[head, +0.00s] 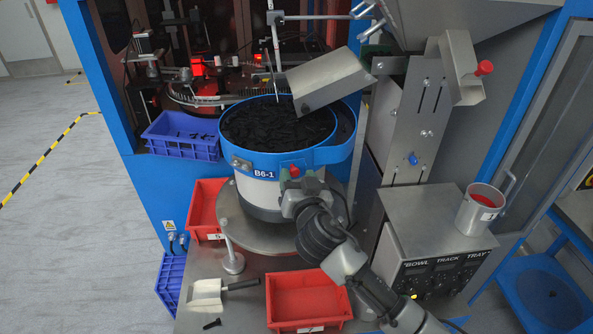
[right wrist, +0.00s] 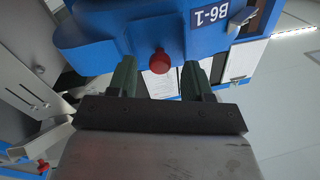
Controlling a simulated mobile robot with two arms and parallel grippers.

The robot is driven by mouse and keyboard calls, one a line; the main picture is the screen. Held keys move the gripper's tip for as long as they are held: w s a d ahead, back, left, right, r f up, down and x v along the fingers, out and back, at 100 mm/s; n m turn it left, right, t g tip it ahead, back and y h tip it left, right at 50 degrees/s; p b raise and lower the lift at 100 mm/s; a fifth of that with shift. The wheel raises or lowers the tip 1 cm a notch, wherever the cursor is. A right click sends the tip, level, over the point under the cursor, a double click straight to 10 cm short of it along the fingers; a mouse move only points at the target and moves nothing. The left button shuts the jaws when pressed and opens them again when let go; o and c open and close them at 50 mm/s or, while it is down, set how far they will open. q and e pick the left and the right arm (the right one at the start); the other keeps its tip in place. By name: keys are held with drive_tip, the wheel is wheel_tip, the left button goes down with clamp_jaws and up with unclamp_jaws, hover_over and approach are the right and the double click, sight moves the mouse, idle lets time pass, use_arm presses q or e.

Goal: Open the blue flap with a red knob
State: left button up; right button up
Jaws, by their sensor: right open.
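The red knob (head: 294,171) sits on the front of the blue bowl rim, beside the B6-1 label. In the right wrist view the red knob (right wrist: 159,61) stands out from the blue flap (right wrist: 92,32). The flap looks closed against the bowl (head: 258,195). My right gripper (head: 303,188) is at the front of the bowl, just by the knob. In the right wrist view its two dark green fingers (right wrist: 158,78) are apart, one on each side of the knob, with no clear contact. My left gripper is not in view.
The bowl holds many black parts (head: 270,127), with a metal chute (head: 325,80) above it. Red bins (head: 308,300) stand in front and at left. A control box (head: 435,240) with a metal cup (head: 481,210) is at right. A scoop (head: 208,298) lies front left.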

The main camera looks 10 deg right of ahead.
sight(294, 176)
drive_tip(key=shift+w, duration=0.5)
drive_tip(key=shift+a, duration=0.1)
drive_tip(key=c, duration=0.9)
drive_tip(key=shift+f+b, duration=0.25)
drive_tip(key=shift+b, duration=0.3)
drive_tip(key=f+t+b, duration=0.1)
drive_tip(key=t+b, duration=0.1)
drive_tip(key=b, duration=0.6)
drive_tip(key=s+f+t+b, duration=0.1)
drive_tip(key=t+b, duration=0.1)
drive_tip(key=b, duration=0.7)
drive_tip(key=f+t+b, duration=0.1)
drive_tip(key=t+b, duration=0.1)
drive_tip(key=b, duration=0.6)
drive_tip(key=shift+s+y+b, duration=0.3)
drive_tip(key=shift+y+b, duration=0.05)
drive_tip(key=shift+y, duration=0.05)
drive_tip(key=shift+r+t+b, duration=0.15)
drive_tip(key=shift+t+b, duration=0.45)
drive_tip(key=shift+b, duration=0.3)
